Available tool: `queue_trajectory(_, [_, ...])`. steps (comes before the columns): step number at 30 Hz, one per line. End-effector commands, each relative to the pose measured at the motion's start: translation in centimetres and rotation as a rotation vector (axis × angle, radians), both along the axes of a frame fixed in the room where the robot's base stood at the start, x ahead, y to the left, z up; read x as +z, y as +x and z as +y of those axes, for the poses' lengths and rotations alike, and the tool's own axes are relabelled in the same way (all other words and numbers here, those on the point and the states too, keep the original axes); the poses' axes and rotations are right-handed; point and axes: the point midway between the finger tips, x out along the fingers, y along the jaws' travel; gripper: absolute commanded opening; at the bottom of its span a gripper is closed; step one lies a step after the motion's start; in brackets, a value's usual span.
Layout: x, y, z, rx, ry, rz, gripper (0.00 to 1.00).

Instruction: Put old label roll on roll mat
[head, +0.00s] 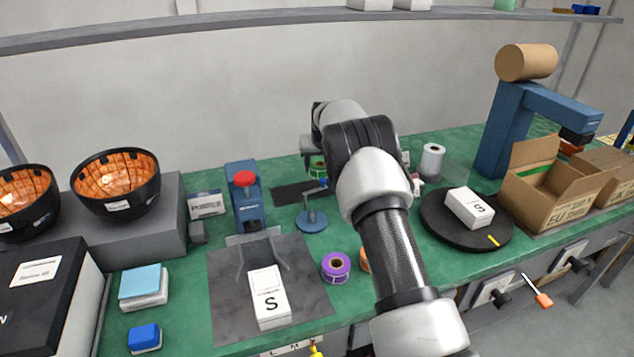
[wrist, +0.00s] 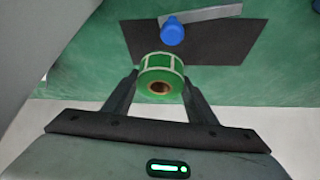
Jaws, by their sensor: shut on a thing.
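A green label roll with white bands (wrist: 162,78) sits between the fingers of my gripper (wrist: 160,92), which is shut on it; its brown core faces the wrist camera. In the head view the green roll (head: 317,166) shows only in part beside my arm. A dark flat mat (wrist: 220,42), which looks like the roll mat, lies past the roll in the wrist view; the roll overlaps its near edge in the picture. The mat (head: 290,196) shows in the head view left of my arm. I cannot tell whether the roll touches anything below.
A blue-based stand (head: 311,221) is close to the mat; a blue knob (wrist: 172,32) shows over the mat in the wrist view. A blue press with red knob (head: 246,200) stands left. A purple roll (head: 336,266) and a black turntable (head: 445,228) are nearby.

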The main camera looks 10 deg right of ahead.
Motion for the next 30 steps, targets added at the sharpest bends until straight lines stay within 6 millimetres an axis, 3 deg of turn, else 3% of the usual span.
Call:
queue_trajectory(11, [-5.0, 0.0, 0.0, 0.0, 0.0, -0.001, 0.25])
queue_trajectory(23, [-5.7, 0.0, 0.0, 0.0, 0.0, -0.003, 0.25])
queue_trajectory(24, [-5.7, 0.0, 0.0, 0.0, 0.0, -0.003, 0.53])
queue_trajectory(27, [-5.6, 0.0, 0.0, 0.0, 0.0, -0.002, 0.7])
queue_trajectory(30, [-5.6, 0.0, 0.0, 0.0, 0.0, -0.002, 0.7])
